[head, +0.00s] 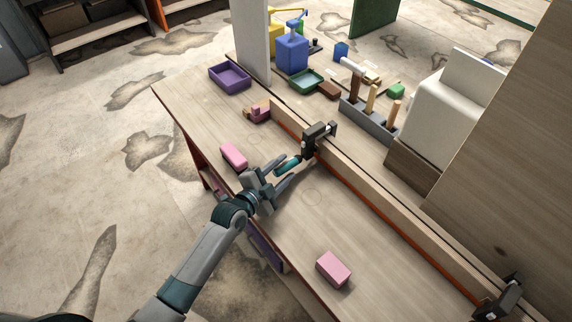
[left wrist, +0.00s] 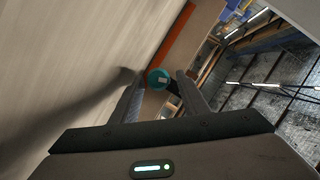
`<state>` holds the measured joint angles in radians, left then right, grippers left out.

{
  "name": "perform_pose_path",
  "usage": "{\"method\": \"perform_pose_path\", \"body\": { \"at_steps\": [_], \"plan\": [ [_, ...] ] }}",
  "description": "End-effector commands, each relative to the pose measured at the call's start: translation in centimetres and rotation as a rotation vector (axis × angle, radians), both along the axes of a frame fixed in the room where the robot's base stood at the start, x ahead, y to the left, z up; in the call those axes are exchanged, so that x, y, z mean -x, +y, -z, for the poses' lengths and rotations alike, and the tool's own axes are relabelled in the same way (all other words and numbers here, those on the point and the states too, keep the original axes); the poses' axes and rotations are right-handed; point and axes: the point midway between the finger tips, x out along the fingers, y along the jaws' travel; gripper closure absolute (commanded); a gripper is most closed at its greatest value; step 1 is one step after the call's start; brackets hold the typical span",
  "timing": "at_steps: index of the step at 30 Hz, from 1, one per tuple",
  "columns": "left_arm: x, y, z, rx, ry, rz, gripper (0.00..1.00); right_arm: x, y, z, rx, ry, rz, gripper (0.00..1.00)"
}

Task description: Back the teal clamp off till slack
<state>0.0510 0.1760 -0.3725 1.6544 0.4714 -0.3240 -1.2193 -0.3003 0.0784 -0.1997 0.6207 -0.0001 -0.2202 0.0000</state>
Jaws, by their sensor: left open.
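The teal clamp handle (head: 287,165) sticks out toward the left from a dark clamp (head: 318,137), which sits on the long wooden stringer (head: 362,183) on the bench. My left gripper (head: 277,172) is open, with its fingers on either side of the handle. In the left wrist view the round teal handle end (left wrist: 158,78) shows between the two open fingertips (left wrist: 161,86). I cannot tell whether the fingers touch it. A second dark clamp (head: 498,300) is at the stringer's near right end. My right gripper is not in view.
Pink blocks (head: 333,268) lie on the bench (head: 205,112), in front and at the left. A purple tray (head: 230,78), a green tray (head: 305,80) and a tool holder (head: 368,116) stand farther back. The bench between gripper and near block is clear.

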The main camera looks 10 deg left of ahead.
Motion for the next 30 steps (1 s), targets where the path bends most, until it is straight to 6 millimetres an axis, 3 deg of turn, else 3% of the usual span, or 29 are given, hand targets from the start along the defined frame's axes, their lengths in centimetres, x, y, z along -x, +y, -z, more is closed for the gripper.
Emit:
{"method": "perform_pose_path", "body": {
  "at_steps": [6,17,22,30],
  "plan": [
    [-1.3,-0.7,0.3,0.000,0.000,0.000,0.59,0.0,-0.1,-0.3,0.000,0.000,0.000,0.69],
    [-1.5,-0.8,0.5,0.000,0.001,0.001,0.59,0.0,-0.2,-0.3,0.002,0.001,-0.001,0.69],
    [-1.5,-0.8,0.5,0.000,0.001,0.001,1.00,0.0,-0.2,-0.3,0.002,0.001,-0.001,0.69],
    [-1.5,-0.8,0.4,0.007,0.008,0.001,1.00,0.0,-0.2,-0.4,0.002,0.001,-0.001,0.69]
  ]
}}
